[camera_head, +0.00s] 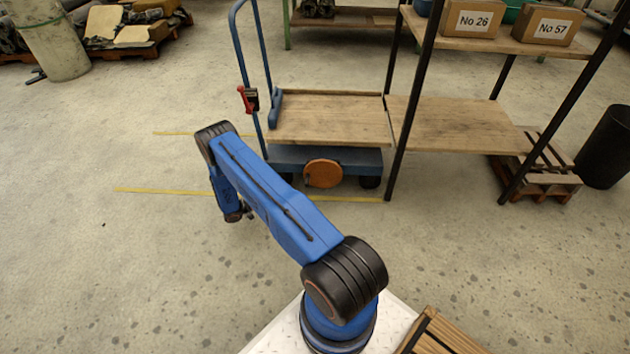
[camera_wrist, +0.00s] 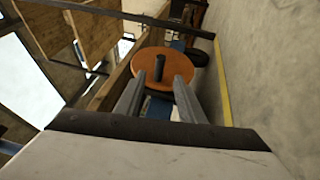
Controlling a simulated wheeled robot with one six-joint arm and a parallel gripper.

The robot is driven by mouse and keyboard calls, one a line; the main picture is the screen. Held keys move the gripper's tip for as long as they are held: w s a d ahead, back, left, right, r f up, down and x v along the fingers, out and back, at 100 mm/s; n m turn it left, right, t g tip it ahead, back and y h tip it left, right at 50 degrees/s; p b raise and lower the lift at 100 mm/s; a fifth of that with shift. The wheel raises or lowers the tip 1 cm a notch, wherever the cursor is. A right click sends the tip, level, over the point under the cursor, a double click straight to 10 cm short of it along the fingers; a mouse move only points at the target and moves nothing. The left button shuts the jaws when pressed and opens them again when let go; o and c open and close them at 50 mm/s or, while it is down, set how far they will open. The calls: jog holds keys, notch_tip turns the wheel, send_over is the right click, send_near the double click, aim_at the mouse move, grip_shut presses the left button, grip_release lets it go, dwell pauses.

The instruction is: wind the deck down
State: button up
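The deck (camera_head: 330,118) is a flat wooden board on a blue trolley (camera_head: 350,158). An orange round crank wheel (camera_head: 323,174) is on the trolley's near side. In the wrist view the wheel (camera_wrist: 175,93) faces me, with a dark peg handle (camera_wrist: 159,68) standing out from it. My gripper (camera_wrist: 159,82) is open, its two grey fingers apart. The peg shows between and just beyond the fingertips in the picture; I cannot tell whether it is within their reach. In the head view my gripper is mostly hidden behind my blue arm, left of the wheel.
A shelf rack with a low wooden board (camera_head: 460,124) stands right beside the deck, at about the same height. Boxes (camera_head: 467,20) sit on its upper shelf. A red-handled part (camera_head: 248,98) is on the trolley's upright. Yellow lines (camera_head: 165,192) mark clear floor.

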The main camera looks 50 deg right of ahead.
send_near(315, 180)
jog(key=s+d+r, duration=0.1)
jog(key=s+d, duration=0.1)
jog(key=s+d+r, duration=0.4)
jog(key=shift+s+d+r, duration=0.15)
jog(key=shift+s, duration=0.25)
grip_shut()
